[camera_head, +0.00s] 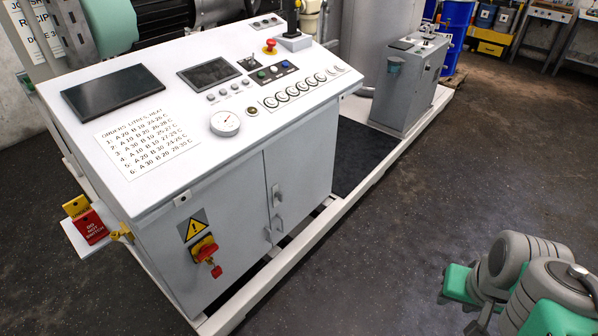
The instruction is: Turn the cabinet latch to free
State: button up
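The white control cabinet (225,210) stands left of centre, its two front doors closed with a vertical seam between them. A small grey latch handle (276,195) sits on the right door near the seam. Lower down are two more small grey fittings, one (278,223) right of the seam and one (267,235) beside it on the left; I cannot tell which of these is the latch, or how it is turned. My grey and green arm links show at the lower right, well apart from the cabinet. My gripper is not recognisable in view.
A red and yellow rotary switch (204,248) with a red piece hanging from it is on the cabinet's left front. Red and yellow tags (88,222) stand on a side shelf. A pale base rail (290,262) runs along the front. The dark floor (400,220) to the right is clear.

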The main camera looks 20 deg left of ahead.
aim_at(279, 194)
jog(key=i, duration=1.25)
jog(key=u, duration=2.95)
